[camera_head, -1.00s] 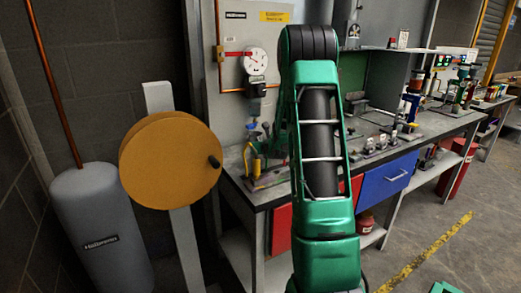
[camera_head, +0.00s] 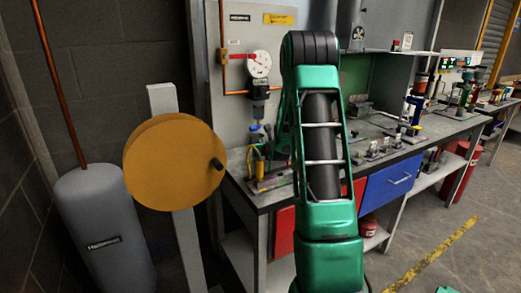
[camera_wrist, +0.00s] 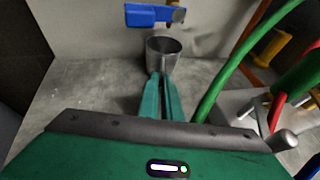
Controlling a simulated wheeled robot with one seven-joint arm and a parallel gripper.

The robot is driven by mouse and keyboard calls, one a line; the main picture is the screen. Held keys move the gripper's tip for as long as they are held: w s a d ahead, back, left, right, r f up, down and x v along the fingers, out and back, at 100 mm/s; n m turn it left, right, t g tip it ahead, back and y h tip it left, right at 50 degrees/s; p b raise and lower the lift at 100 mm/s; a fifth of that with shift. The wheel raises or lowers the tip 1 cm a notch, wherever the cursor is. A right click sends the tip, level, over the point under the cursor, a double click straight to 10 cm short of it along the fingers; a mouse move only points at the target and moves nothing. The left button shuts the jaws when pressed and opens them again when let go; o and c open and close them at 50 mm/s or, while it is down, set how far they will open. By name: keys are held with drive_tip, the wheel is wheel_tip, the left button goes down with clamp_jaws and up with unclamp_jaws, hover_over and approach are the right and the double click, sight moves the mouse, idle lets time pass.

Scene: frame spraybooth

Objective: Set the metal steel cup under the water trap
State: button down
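The metal steel cup (camera_wrist: 164,47) is a small grey open-topped vessel near the top middle of the wrist view, upright. My gripper (camera_wrist: 160,78) has its two green fingers close together at the cup's near side, apparently shut on it there; the exact contact is hard to see. A blue lever (camera_wrist: 150,15) with a brass fitting (camera_wrist: 178,13) hangs just above and behind the cup's mouth. In the head view, the water trap (camera_head: 259,91) hangs under the round gauge on the grey panel. My arm hides my gripper in the head view, and I cannot make out the cup there.
Green and red hoses (camera_wrist: 238,65) and a metal block (camera_wrist: 248,110) stand close on the right in the wrist view. The bench top (camera_wrist: 85,85) is bare to the left of the cup. In the head view, an orange reel (camera_head: 174,162) and a grey tank (camera_head: 103,230) stand left of the bench.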

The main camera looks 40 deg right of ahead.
drive_tip(key=shift+f, duration=0.15)
drive_tip(key=c, duration=1.9)
unclamp_jaws()
drive_tip(key=shift+o, duration=0.2)
drive_tip(key=v, duration=0.7)
drive_tip(key=shift+s+a, duration=0.1)
drive_tip(key=shift+s, duration=0.1)
